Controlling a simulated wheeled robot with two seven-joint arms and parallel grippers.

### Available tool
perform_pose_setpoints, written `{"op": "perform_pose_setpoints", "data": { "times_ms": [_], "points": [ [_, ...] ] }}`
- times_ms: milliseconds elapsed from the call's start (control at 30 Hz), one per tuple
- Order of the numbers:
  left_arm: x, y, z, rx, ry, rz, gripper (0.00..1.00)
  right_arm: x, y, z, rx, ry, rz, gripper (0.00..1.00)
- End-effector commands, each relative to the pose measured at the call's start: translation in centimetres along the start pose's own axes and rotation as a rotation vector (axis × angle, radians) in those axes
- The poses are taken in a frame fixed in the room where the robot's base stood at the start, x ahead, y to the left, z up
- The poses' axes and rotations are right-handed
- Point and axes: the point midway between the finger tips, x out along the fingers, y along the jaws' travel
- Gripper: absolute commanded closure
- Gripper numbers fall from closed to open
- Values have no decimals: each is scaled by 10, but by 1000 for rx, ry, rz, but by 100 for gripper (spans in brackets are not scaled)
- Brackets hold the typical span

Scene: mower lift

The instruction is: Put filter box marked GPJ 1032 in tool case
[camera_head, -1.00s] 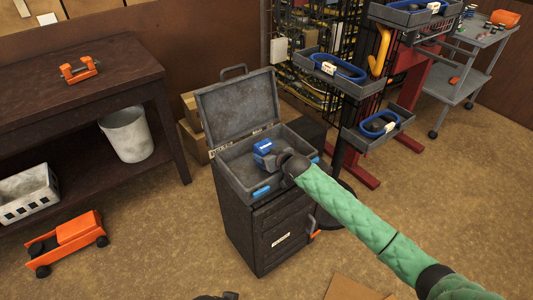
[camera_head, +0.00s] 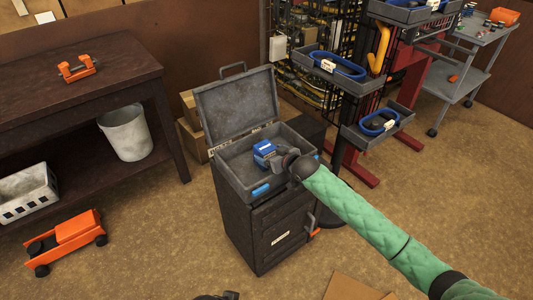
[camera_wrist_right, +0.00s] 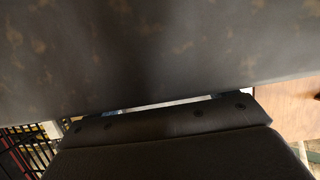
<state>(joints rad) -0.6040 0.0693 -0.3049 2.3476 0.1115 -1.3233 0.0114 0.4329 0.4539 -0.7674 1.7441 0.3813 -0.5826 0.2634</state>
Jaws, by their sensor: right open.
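The grey tool case (camera_head: 233,183) stands open on a dark cabinet, its lid (camera_head: 237,107) raised at the back. A small blue box (camera_head: 264,148) with a pale patch is inside the case area; its marking is too small to read. My right gripper (camera_head: 276,159) is open, close beside the box on its right, at the case's right side. The fingers partly cover the box's lower right, and I cannot tell whether they touch it.
The dark cabinet (camera_head: 262,232) supports the case. A stand with grey trays (camera_head: 377,128) rises to the right. A workbench (camera_head: 75,85) with a white bin (camera_head: 126,134) is on the left. An orange trolley (camera_head: 75,232) stands on the open floor.

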Motion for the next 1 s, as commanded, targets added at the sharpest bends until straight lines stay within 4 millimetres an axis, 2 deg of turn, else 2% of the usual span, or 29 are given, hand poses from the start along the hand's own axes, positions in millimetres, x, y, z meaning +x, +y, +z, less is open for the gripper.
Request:
{"op": "perform_pose_setpoints", "data": {
  "times_ms": [200,400,600,1000],
  "points": [
    [15,-1,4,-1,11,2,100,-44,1,-1,-2,3,0,17],
    [26,-3,6,-2,19,0,100,-71,1,-2,0,4,0,17],
    [30,-4,6,-2,25,0,100,-82,1,-4,-1,5,1,17],
    [28,-4,5,-1,26,-1,100,-82,1,-4,-1,5,1,17]
  ]
}}
